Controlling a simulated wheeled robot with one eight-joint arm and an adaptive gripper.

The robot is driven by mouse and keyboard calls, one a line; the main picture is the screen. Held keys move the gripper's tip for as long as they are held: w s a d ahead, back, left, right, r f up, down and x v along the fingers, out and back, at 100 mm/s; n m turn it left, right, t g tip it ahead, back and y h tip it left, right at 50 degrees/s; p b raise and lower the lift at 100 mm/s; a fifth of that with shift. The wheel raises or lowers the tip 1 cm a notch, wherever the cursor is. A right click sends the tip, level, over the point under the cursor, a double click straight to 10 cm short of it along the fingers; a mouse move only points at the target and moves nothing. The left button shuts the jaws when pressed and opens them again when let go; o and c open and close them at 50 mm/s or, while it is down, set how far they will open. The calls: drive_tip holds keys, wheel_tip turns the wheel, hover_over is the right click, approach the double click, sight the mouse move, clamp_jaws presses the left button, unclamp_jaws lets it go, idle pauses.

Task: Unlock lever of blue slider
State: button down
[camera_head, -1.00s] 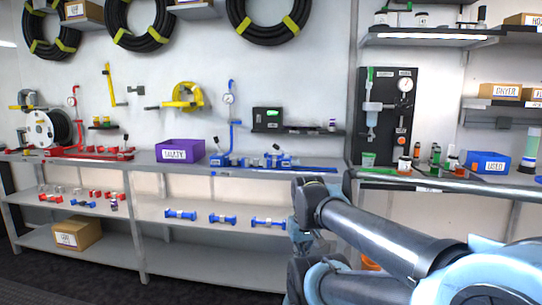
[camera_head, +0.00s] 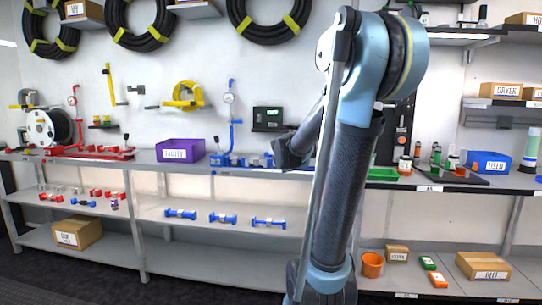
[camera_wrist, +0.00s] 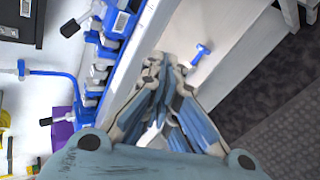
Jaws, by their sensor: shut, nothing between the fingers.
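The blue slider assembly (camera_head: 245,159) sits on the bench, at the foot of a blue stand with a gauge. In the wrist view it (camera_wrist: 112,27) runs along the bench edge at the upper left, with white metal parts and a lever with a black end (camera_wrist: 70,28). I cannot tell if the lever is locked. My gripper (camera_wrist: 168,62) is shut and empty, in front of the bench edge, just right of the slider and apart from it in the picture. In the head view my arm hides part of the bench to the right of the slider.
A purple box (camera_head: 180,150) stands on the bench left of the slider. A dark box with a green display (camera_head: 268,119) is above it on the wall. Several blue parts (camera_head: 223,218) lie on the lower shelf. The bench edge (camera_wrist: 150,60) is close to my gripper.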

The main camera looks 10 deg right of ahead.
drive_tip(key=w+a+r+n+t, duration=0.2)
drive_tip(key=w+n, duration=0.2)
drive_tip(key=w, duration=0.3)
drive_tip(key=w+a+r+n+t+y, duration=0.1)
drive_tip(key=w+a+r+n+t, duration=0.1)
drive_tip(key=w+n, duration=0.3)
drive_tip(key=w, duration=0.3)
drive_tip(key=shift+n, duration=0.3)
drive_tip(key=shift+w+a+r, duration=0.1)
